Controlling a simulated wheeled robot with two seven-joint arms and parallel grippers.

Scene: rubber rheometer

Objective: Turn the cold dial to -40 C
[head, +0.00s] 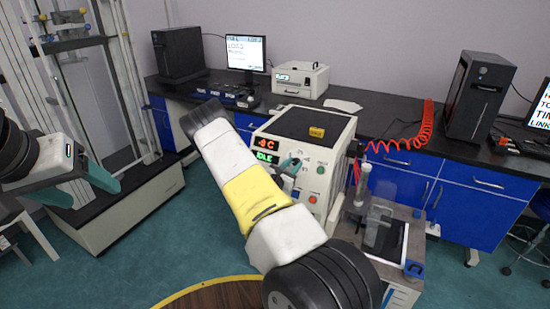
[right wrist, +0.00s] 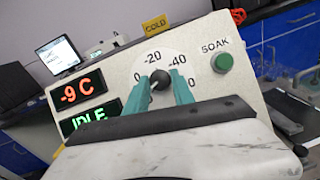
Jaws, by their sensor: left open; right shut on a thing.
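The cold dial (right wrist: 160,78) is a dark knob on the pale front panel (right wrist: 205,55) of a white machine, with marks 0, -20, -40 and one partly covered below. My right gripper (right wrist: 164,86) has its teal fingers closed on either side of the knob. Which mark the knob points to is hard to tell. The red display (right wrist: 77,91) reads -9 C. The green display (right wrist: 90,119) below reads IDLE. In the head view my right gripper (head: 290,166) is at the panel, partly behind my arm. My left gripper (head: 88,188) is open and empty at the far left.
A green SOAK button (right wrist: 222,63) sits right of the dial, and a yellow COLD label (head: 317,132) is on top of the machine. A red coiled hose (head: 430,125) hangs beside it. A dark bench (head: 385,125) with blue cabinets runs behind. A tall frame machine stands at left.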

